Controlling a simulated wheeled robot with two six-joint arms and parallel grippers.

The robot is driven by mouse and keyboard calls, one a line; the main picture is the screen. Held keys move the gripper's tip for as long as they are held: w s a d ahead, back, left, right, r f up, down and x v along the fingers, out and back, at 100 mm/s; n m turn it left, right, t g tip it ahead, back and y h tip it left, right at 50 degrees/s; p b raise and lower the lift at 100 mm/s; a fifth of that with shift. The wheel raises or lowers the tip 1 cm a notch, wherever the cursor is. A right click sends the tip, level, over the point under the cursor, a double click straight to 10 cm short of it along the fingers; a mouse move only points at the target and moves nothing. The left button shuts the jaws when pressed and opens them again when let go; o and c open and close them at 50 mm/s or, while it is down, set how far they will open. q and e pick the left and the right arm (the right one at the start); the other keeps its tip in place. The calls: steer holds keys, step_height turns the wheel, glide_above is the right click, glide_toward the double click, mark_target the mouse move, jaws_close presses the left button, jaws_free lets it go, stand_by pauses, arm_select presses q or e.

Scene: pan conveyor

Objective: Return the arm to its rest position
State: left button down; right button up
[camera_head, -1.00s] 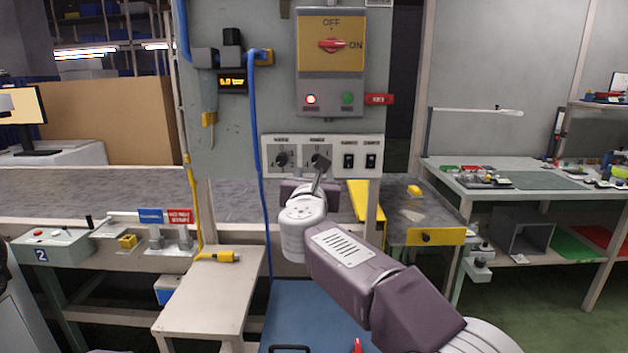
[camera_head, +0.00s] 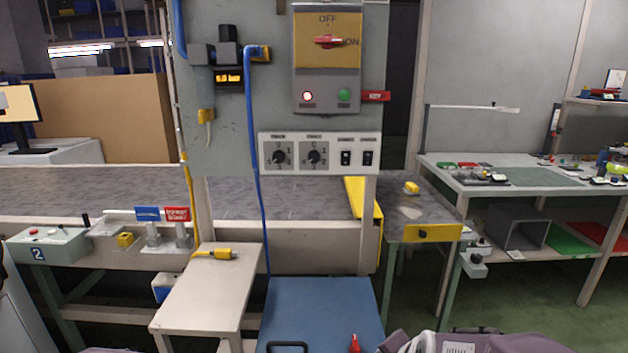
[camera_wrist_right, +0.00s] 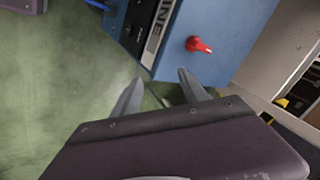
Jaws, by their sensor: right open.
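My right arm (camera_head: 470,342) shows only as mauve and white links at the bottom right edge of the head view; its gripper is out of that view. In the right wrist view my right gripper (camera_wrist_right: 158,92) is open and empty, its two grey fingers apart. Beyond the fingers is a blue box (camera_wrist_right: 215,40) with a red knob (camera_wrist_right: 198,44) and white lettering; the fingers appear apart from it. My left gripper is in neither view.
A grey panel with a red rotary switch (camera_head: 327,41) and two dials (camera_head: 314,156) stands ahead. Below are a beige bench (camera_head: 205,295), a blue top (camera_head: 320,310) and a conveyor (camera_head: 320,200). A side table (camera_head: 428,205) stands right. Green floor shows in the wrist view.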

steer(key=s+d+f+n+g, duration=0.1)
steer(key=s+f+n+g, duration=0.45)
steer(key=s+n, duration=0.55)
step_height(320, 180, up, 25)
steer(key=s+p, duration=0.2)
steer(key=p, duration=2.4)
steer(key=shift+s, duration=0.2)
